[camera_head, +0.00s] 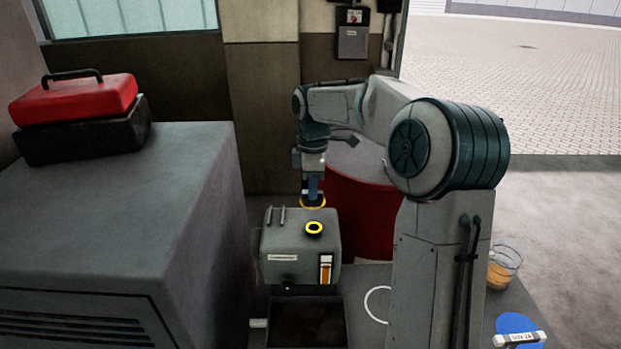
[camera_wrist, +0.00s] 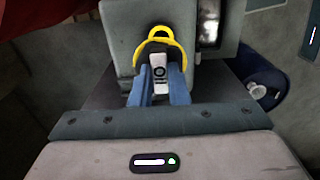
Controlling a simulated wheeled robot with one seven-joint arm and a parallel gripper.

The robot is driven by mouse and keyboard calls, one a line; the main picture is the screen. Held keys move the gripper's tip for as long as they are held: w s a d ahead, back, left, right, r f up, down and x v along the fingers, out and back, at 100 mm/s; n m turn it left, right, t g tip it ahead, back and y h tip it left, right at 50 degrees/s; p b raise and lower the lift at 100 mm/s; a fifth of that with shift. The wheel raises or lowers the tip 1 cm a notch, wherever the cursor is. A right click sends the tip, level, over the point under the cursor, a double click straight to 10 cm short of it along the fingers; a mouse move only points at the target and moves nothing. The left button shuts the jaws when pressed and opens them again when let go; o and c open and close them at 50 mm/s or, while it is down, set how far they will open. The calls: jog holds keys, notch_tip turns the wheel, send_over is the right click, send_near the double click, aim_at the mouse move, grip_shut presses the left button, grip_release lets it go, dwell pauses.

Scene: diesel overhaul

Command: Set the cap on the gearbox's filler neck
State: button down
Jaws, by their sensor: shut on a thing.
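The gearbox (camera_head: 298,250) is a grey box with a yellow-ringed filler neck (camera_head: 314,228) on its top. My gripper (camera_head: 313,190) points down, shut on the yellow-edged cap (camera_head: 312,203). In the head view the cap shows just above the neck ring in the picture, apart from it. In the wrist view my blue fingers (camera_wrist: 161,88) close on a pale grip piece, with the cap's yellow rim (camera_wrist: 142,50) past them. The yellow neck ring (camera_wrist: 162,33) shows just beyond the cap. Most of the cap is hidden by the fingers; its exact height over the neck is unclear.
A red drum (camera_head: 358,210) stands behind the gearbox. A large grey cabinet (camera_head: 110,220) with a red toolbox (camera_head: 75,98) is at the left. A dark tray (camera_head: 306,325) lies below the gearbox front. A jar with orange liquid (camera_head: 502,268) is at the right.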

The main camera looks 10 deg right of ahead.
aim_at(314, 205)
jog(key=shift+s+d+f+b, duration=0.2)
jog(key=shift+f+b, duration=0.45)
jog(key=shift+f, duration=0.1)
notch_tip(314, 205, down, 4)
jog(key=b, duration=0.3)
jog(key=shift+f, duration=0.1)
jog(key=shift+w+f+b, duration=0.1)
jog(key=shift+f+b, duration=0.3)
jog(key=shift+f, duration=0.1)
jog(key=shift+f, duration=0.6)
dwell(1.0)
jog(key=c, duration=1.3)
grip_release()
jog(key=shift+r, duration=0.15)
notch_tip(314, 205, up, 14)
jog(key=shift+f, duration=0.2)
